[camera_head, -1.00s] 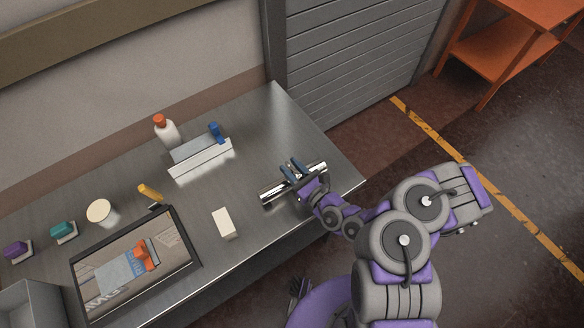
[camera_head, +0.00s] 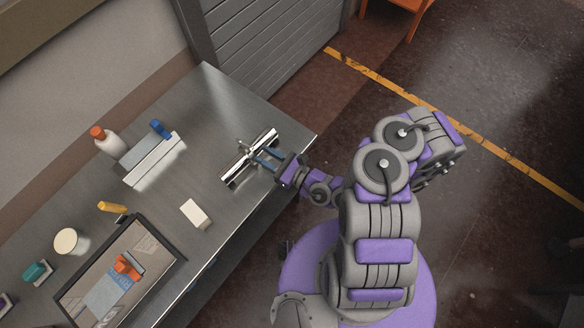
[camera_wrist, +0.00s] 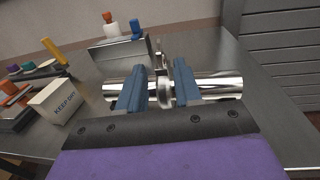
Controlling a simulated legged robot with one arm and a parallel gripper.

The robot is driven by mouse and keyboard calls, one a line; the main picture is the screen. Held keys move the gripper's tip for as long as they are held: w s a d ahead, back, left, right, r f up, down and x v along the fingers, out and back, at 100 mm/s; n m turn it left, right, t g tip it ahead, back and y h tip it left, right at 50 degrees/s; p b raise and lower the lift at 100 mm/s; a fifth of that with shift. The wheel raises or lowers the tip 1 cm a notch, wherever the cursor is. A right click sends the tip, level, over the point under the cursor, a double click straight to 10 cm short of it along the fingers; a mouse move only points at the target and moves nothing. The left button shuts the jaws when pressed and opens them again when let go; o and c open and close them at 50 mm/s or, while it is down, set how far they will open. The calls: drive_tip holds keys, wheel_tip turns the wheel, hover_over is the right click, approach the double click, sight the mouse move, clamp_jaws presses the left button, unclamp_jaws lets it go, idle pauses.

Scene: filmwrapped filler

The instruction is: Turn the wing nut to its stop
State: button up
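A shiny metal tube (camera_head: 262,141) lies across the bench near its right end; it also spans the wrist view (camera_wrist: 218,87). A narrow metal clamp collar (camera_wrist: 164,98) rings its middle, with a thin upright metal piece, seemingly the wing nut (camera_wrist: 159,66), above it. The nut is too small to make out clearly in the head view. My gripper (camera_head: 260,157) reaches to the tube's middle from the robot's side. In the wrist view its two blue fingers (camera_wrist: 160,80) stand apart, one each side of the collar and upright piece, with gaps visible. Finger contact cannot be told.
A bent metal plate (camera_head: 155,160) with a blue item (camera_head: 160,128), a white bottle (camera_head: 108,142) and a white block (camera_head: 195,214) stand left of the tube. A framed panel (camera_head: 172,262) lies at the front left. Bench around the tube is clear.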

drive_tip(key=p+v, duration=0.2)
drive_tip(key=v, duration=0.7)
idle(0.6)
drive_tip(key=s+a+r+n+g+b, duration=0.1)
drive_tip(key=s+a+r+n+g, duration=0.15)
drive_tip(key=r+n+g, duration=0.65)
drive_tip(key=s+a+r+n+g+b, duration=0.15)
drive_tip(key=s+r+n+g, duration=0.25)
drive_tip(key=r+n+g, duration=0.5)
drive_tip(key=s+d+r+n+t+h+b, duration=0.1)
drive_tip(key=s+d+r+n+t+h, duration=0.2)
drive_tip(key=d+h, duration=0.4)
drive_tip(key=s+d+r+n+t+h+b, duration=0.1)
drive_tip(key=s+d+r+n+t+h, duration=0.2)
drive_tip(key=s+d+h, duration=0.4)
wheel_tip(320, 180, up, 3)
drive_tip(key=shift+s+d+f+n+h+b, duration=0.2)
drive_tip(key=shift+d+n+h+b, duration=0.25)
drive_tip(key=shift+d, duration=0.7)
